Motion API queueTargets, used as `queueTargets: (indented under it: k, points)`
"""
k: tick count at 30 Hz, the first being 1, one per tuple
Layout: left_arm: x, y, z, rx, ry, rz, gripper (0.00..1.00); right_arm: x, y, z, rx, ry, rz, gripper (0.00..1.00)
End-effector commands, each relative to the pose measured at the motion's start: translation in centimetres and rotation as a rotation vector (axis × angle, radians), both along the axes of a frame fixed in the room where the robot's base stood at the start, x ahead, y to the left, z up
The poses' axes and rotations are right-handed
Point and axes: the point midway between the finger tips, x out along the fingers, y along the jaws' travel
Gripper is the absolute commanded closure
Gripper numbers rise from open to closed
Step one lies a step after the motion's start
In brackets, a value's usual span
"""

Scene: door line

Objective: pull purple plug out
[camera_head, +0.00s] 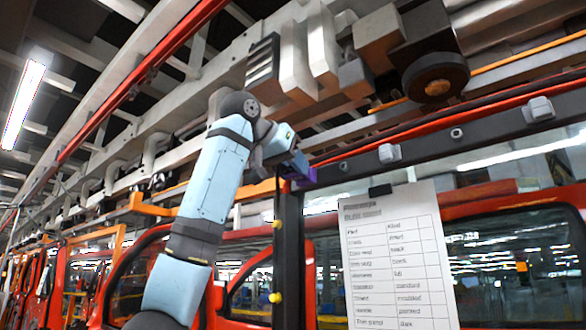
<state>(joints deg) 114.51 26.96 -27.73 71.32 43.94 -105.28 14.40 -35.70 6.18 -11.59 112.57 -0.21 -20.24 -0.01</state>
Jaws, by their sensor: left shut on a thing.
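The purple plug (283,185) shows as a small patch of purple at the top of a dark upright door post, mostly hidden by my gripper. My left gripper (294,168) reaches it from above and the left and is shut on it. I cannot tell how far the plug sits in its socket. My right gripper is not in view.
A white printed sheet (399,255) hangs from a dark clip right of the post. A dark rail with grey fittings (389,153) runs across the upper right. Red door frames line the left. Grey beams and ducts crowd the space above my arm.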

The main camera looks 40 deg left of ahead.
Motion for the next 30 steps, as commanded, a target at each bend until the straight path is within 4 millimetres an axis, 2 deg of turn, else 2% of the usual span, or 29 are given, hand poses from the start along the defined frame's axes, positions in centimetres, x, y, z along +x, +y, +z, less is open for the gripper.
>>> queueTargets:
  k: [8,30]
  points:
    - [-0.3,0.0,-0.1,0.001,0.002,0.000,1.00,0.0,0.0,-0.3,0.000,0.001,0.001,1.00]
    - [-4.7,0.3,-0.1,0.000,0.000,0.000,1.00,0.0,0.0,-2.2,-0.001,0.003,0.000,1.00]
